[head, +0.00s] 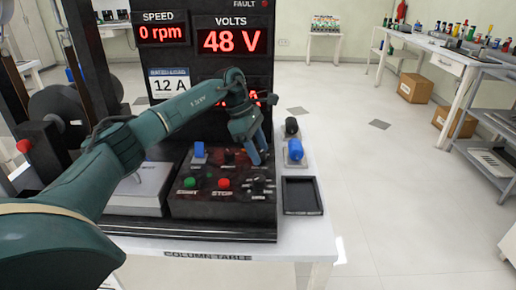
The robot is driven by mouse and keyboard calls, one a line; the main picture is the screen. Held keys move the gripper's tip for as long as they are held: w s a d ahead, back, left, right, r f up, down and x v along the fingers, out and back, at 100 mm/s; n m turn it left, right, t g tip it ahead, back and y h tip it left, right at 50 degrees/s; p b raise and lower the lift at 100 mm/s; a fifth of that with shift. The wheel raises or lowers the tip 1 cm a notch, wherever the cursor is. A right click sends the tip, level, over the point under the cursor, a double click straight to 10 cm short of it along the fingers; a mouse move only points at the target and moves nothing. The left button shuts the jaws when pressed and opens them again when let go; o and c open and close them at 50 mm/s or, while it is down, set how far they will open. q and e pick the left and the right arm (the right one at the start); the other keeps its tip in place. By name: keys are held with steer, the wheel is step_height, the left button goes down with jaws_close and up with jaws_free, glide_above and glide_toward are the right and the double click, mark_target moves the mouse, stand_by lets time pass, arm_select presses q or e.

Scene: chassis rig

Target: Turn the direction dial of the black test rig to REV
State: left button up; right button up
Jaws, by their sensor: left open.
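The black test rig (222,236) stands on the white table, its control panel facing up in front of its red displays. My left arm reaches across from the left. My left gripper (259,158) is open, pointing down above the right back part of the panel. Small dark controls (258,186) show below the gripper at the panel's right side. The direction dial's setting and its REV mark cannot be read, and the gripper covers part of that area. I cannot tell whether the fingers touch a control. My right gripper is out of view.
The panel has a green START button (189,182), a red STOP button (224,183) and a blue switch (199,150). The displays read 0 rpm and 48 V. Right of the rig are a blue object (295,150), a black one (291,127) and a black tray (287,196).

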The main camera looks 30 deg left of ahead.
arm_select(q)
steer(key=shift+r, duration=0.1)
steer(key=v, duration=1.3)
steer(key=shift+p, duration=0.35)
